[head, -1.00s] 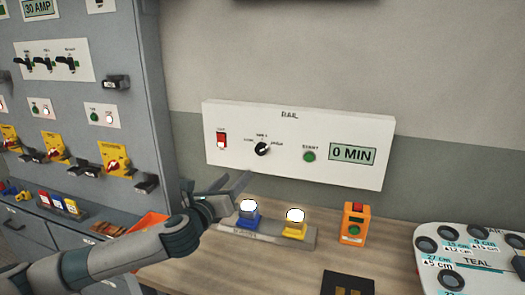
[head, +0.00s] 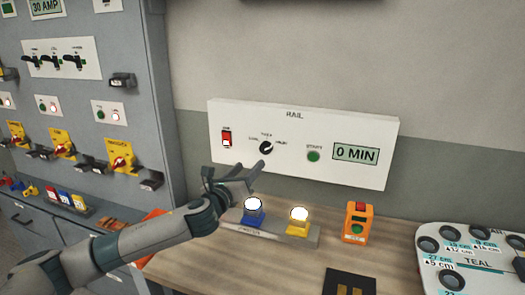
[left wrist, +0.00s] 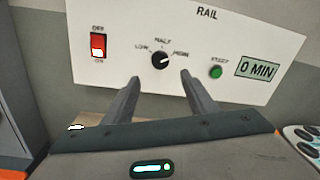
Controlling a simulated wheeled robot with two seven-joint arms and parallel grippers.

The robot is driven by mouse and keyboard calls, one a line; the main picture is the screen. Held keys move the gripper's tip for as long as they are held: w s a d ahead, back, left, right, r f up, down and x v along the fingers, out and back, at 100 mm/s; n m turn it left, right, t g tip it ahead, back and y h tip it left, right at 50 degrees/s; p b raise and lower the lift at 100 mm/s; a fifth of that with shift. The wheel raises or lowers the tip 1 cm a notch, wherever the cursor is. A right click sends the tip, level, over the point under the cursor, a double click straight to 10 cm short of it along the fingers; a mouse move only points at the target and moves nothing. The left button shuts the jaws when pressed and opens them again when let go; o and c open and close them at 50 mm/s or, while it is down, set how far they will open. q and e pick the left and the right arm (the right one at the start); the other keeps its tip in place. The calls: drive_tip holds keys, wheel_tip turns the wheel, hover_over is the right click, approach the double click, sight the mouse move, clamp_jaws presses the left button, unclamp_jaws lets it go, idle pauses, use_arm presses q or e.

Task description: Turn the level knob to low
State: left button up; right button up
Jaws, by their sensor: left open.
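The level knob (head: 266,148) is a black dial on the white RAIL panel (head: 375,120). In the left wrist view the knob (left wrist: 160,60) has LOW, HALF and HIGH labels around it, and its white mark points right, towards HIGH. My left gripper (head: 248,170) is open and empty, in front of and a little below the knob in the head view. In the left wrist view the fingertips (left wrist: 160,77) stand apart on either side, just below the knob, not touching it. My right gripper is not in view.
The panel also has a red rocker switch (head: 227,138), a green start button (head: 313,156) and a "0 MIN" display (head: 356,152). Below stand a blue-based lamp (head: 252,212), a yellow-based lamp (head: 299,217) and an orange button box (head: 356,222). A grey cabinet (head: 150,60) is at left.

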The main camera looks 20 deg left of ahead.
sight(264, 150)
use_arm(q)
drive_tip(key=w, duration=0.3)
drive_tip(key=w+d+p, duration=0.1)
drive_tip(key=w, duration=0.3)
drive_tip(key=w+p, duration=0.1)
drive_tip(key=w, duration=0.3)
drive_tip(key=shift+w+d, duration=0.15)
drive_tip(key=shift+w, duration=0.1)
drive_tip(key=c, duration=1.1)
drive_tip(key=shift+o, duration=0.2)
